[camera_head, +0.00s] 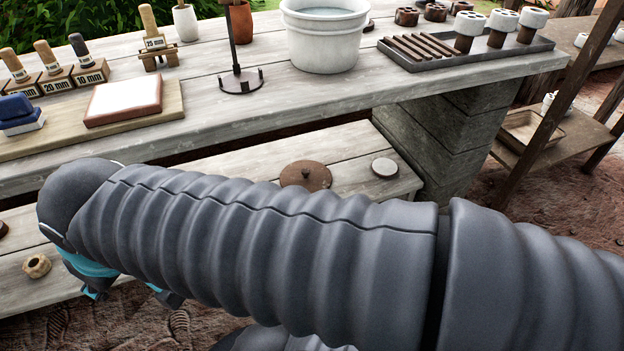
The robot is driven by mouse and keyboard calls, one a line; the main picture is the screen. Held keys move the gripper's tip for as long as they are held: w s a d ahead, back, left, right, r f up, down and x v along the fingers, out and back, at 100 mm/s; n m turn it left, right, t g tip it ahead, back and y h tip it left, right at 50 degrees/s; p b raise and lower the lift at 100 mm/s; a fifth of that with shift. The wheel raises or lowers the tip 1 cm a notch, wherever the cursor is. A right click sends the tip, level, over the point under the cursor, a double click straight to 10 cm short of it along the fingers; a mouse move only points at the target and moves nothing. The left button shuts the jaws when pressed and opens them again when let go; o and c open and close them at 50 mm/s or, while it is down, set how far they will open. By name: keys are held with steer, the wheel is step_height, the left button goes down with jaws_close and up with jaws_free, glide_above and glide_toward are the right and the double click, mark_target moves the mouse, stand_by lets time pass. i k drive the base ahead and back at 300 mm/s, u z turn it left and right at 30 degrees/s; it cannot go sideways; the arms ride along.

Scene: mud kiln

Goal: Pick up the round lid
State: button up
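A round brown lid (306,178) with a small dark knob lies on the lower wooden bench, partly covered by my arm's edge. My gripper (130,291) hangs at the lower left, with cyan and dark parts showing under the end of my arm. It is well to the left of the lid and apart from it. The sleeved arm hides most of the gripper, so its opening and any contents are unclear.
A pale round disc (385,167) lies right of the lid on the lower bench (345,150). A small clay ring (37,266) is near the gripper. The upper table (210,110) overhangs behind, with a white bucket (325,40), a stand (240,82) and a slab (124,101).

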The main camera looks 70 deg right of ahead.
mark_target(311, 174)
steer(key=z, duration=1.7)
steer(key=k, duration=0.6)
steer(key=u, duration=0.7)
steer(key=k, duration=0.75)
steer(key=z, duration=0.15)
steer(key=i, duration=1)
